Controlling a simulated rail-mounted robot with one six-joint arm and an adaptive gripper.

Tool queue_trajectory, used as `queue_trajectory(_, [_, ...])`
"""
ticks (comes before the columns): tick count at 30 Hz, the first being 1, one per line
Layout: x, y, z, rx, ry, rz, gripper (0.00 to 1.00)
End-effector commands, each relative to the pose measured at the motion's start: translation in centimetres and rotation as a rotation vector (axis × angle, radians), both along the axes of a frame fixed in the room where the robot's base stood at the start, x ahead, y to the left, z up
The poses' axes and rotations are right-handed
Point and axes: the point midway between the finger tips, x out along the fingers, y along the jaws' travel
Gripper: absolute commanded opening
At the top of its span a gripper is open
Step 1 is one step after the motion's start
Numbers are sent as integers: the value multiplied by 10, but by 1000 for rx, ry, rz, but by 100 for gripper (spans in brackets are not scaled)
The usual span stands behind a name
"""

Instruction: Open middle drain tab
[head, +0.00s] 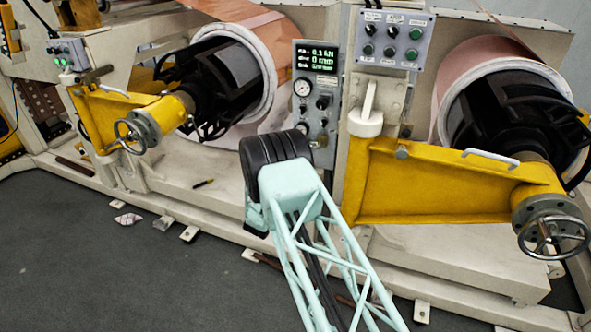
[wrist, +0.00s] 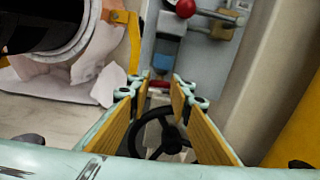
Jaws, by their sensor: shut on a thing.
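In the wrist view my gripper (wrist: 161,80) points at the machine's grey panel, its two yellow-padded fingers converging toward their tips. The tips are closed on a small part with a red strip (wrist: 160,85). I cannot tell for sure that this is the middle drain tab. A blue block (wrist: 165,60) shows just past the tips, and a red ball knob (wrist: 185,8) is above. A black handwheel (wrist: 166,138) shows in the gap between the fingers. In the head view my gripper is hidden behind my arm's end, which is below the central gauge panel.
Yellow support arms with a left handwheel (head: 130,136) and a right handwheel (head: 553,236) flank my arm. Copper foil rolls (head: 258,30) stand behind. The central gauge panel (head: 316,95) is close. The grey floor (head: 120,270) at the left front is mostly clear.

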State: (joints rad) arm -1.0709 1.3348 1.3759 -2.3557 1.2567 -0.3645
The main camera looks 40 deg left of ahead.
Motion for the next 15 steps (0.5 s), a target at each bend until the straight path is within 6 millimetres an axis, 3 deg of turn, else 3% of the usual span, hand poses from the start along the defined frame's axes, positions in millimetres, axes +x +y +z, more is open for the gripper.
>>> queue_trajectory(15, [0, 1, -1, -301, -104, 0, 9])
